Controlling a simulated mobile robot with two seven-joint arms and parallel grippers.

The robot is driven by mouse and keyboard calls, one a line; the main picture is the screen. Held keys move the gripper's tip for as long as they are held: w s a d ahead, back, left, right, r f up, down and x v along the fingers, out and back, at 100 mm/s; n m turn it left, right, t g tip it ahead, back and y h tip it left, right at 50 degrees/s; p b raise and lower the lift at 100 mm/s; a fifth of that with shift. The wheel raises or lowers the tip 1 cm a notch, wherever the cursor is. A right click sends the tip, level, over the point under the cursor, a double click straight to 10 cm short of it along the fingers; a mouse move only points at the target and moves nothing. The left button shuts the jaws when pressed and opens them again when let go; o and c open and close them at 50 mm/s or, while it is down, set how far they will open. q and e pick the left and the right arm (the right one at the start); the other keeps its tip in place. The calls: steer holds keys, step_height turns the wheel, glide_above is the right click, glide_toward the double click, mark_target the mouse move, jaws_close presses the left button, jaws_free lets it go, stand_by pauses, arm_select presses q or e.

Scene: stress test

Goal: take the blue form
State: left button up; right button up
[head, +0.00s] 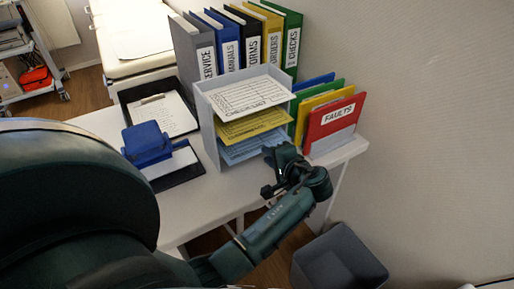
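The blue form (250,148) lies on the lowest level of the grey paper tray (209,130) on the white table. A yellow form (250,126) lies on the level above it, and a white form (248,95) lies on top. My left gripper (279,158) is at the right front of the tray, beside the right end of the blue form, and hides part of it. I cannot tell whether its fingers touch the form or whether they are open. My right gripper is not in view.
Several upright binders (228,50) stand behind the tray. A red folder (333,120) stands close to the right of my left gripper. A blue hole punch (147,143) and a clipboard (161,112) lie to the left. A grey bin (338,262) stands below the table's front edge.

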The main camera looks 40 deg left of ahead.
arm_select(q)
steer(key=shift+w+a+f, duration=0.1)
steer(key=shift+a+f, duration=0.05)
steer(key=shift+f, duration=0.1)
steer(key=shift+r+x, duration=0.2)
steer(key=shift+x, duration=0.85)
steer(key=shift+a+f, duration=0.2)
steer(key=shift+a, duration=0.2)
steer(key=shift+w+d+r, duration=0.1)
steer(key=shift+w+d, duration=0.05)
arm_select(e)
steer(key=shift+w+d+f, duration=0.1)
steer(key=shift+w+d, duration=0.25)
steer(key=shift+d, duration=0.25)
arm_select(q)
jaws_close()
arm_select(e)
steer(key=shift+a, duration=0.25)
